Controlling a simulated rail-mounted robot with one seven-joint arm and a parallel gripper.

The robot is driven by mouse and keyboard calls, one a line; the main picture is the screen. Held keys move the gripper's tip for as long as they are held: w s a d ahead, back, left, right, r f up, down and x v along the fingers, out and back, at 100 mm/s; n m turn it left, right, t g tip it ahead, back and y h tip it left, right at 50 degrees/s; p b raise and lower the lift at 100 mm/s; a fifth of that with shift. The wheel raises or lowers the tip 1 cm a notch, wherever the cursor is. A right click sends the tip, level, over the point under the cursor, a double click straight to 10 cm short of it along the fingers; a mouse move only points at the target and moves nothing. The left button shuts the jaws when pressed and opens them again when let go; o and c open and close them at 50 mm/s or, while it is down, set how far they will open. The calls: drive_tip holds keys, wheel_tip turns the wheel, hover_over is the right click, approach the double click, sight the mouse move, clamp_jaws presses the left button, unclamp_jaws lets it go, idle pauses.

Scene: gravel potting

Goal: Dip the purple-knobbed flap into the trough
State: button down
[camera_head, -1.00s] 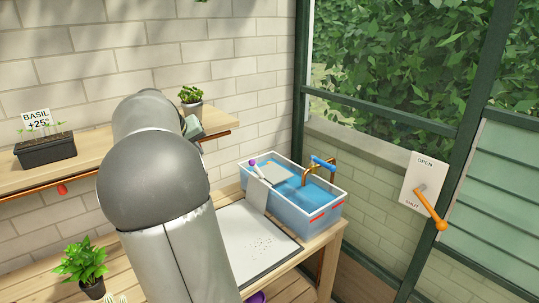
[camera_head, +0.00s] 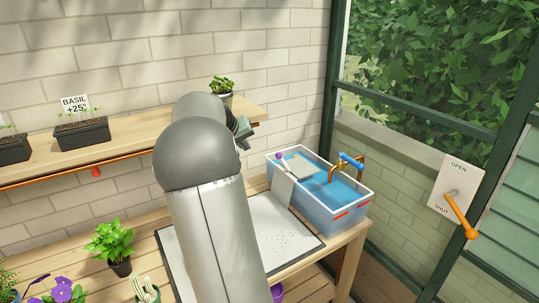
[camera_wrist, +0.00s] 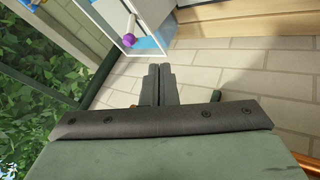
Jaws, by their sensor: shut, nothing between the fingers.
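The trough (camera_head: 345,205) is a clear-sided box with a white rim and blue water, at the right end of the bench. A pale grey flap (camera_head: 283,188) stands at its left end, and a grey plate (camera_head: 300,166) lies over part of the water. The purple knob (camera_head: 278,155) on a white stem is at the trough's left end; in the wrist view the purple knob (camera_wrist: 129,41) is above and left of the fingertips. My gripper (camera_wrist: 159,72) is shut and empty, apart from the knob. In the head view its fingertips are not clear.
A brass tap with a blue handle (camera_head: 351,160) rises at the trough. A potted plant (camera_head: 222,90) stands on the shelf behind my arm. A white tray (camera_head: 270,235) with scattered gravel lies left of the trough. An orange lever (camera_head: 460,215) is on the right.

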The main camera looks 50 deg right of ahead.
drive_tip(key=s+d+f+p, duration=0.1)
drive_tip(key=d+f+p, duration=0.3)
drive_tip(key=d+f, duration=0.4)
drive_tip(key=shift+d+f, duration=0.4)
drive_tip(key=shift+d, duration=1.35)
drive_tip(key=shift+w+r, duration=0.1)
